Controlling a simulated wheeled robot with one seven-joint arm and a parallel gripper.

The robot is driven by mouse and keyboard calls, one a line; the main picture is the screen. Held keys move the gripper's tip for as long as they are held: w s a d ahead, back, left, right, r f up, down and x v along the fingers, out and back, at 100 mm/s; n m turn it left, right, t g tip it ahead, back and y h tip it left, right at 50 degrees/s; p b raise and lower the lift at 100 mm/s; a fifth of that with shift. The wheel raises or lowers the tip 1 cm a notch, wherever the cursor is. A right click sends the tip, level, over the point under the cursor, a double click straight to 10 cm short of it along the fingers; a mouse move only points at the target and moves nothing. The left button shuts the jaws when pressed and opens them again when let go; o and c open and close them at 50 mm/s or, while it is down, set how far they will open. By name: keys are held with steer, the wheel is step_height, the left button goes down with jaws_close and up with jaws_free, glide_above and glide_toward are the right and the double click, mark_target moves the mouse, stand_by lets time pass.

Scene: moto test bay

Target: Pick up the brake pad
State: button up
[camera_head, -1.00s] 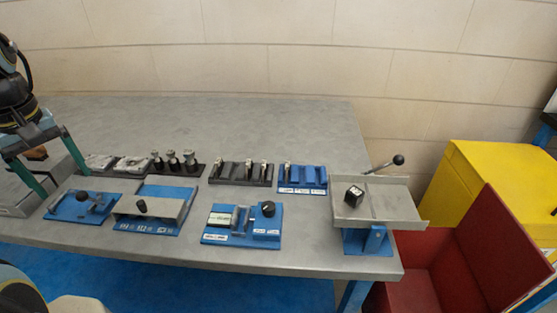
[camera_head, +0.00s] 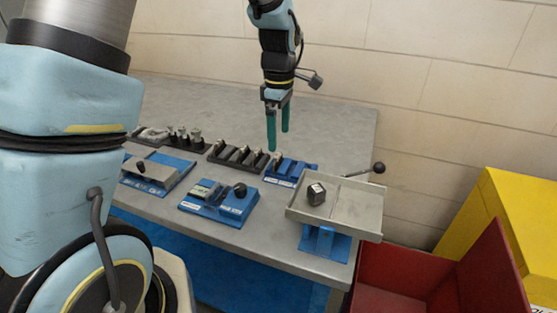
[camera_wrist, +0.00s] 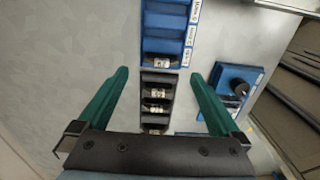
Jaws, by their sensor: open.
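My gripper (camera_head: 278,138) is open and empty, pointing down above the parts racks. In the wrist view its green fingers (camera_wrist: 159,75) stand wide apart on either side of the racks. The black rack (camera_head: 222,158) holds several small upright metal-and-dark pieces that look like brake pads (camera_wrist: 157,93). The blue slotted tray (camera_head: 297,174), right of it, has one similar piece (camera_wrist: 161,62) in its end slot beside the black rack; its other slots look empty. The fingers partly cover the blue tray in the head view.
A blue fixture with a black knob (camera_head: 240,189) stands in front of the racks. A red bin (camera_head: 400,270) and yellow cabinet (camera_head: 500,215) stand beyond. The table's back is clear.

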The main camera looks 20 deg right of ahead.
mark_target(278, 155)
steer(key=shift+a+f+p, duration=0.15)
steer(key=shift+f+p, duration=0.4)
steer(key=shift+f, duration=0.9)
steer(key=shift+a+f+p, duration=0.1)
steer(key=shift+f+p, duration=0.4)
steer(key=shift+f, duration=0.9)
steer(key=c, duration=1.3)
steer(key=shift+r, duration=0.1)
steer(key=shift+c, duration=0.2)
